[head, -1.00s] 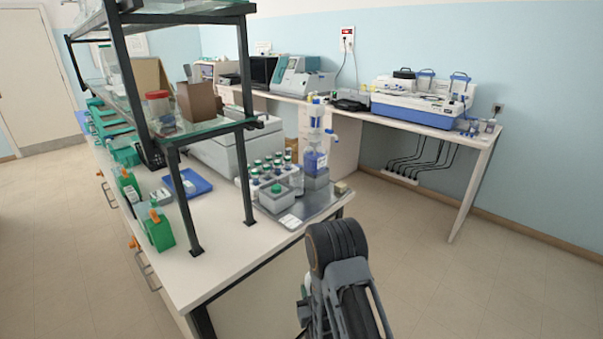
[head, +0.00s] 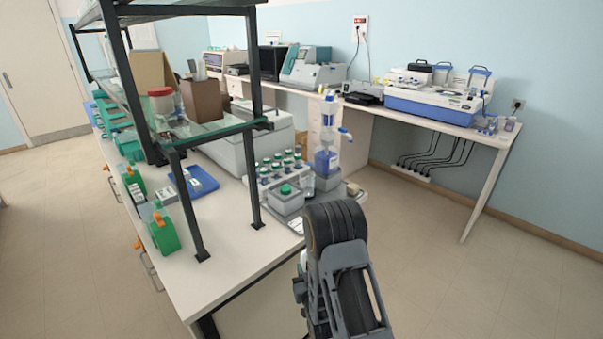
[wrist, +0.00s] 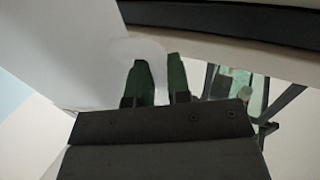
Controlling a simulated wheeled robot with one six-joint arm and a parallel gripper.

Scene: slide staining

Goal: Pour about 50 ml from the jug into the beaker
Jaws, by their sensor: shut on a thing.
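My gripper (wrist: 157,78) shows in the wrist view, its two dark green fingers shut on a pale, translucent, rounded thing that looks like part of the jug (wrist: 138,50). Most of the jug is cut off or too plain to make out. In the head view my own arm covers the gripper and what it holds. A small clear vessel (head: 307,184), which may be the beaker, stands on the grey tray (head: 346,202) at the bench's far right corner. Its liquid level is too small to tell.
A glass shelf on dark posts (head: 190,205) overhangs the bench. The bench's near right corner is clear.

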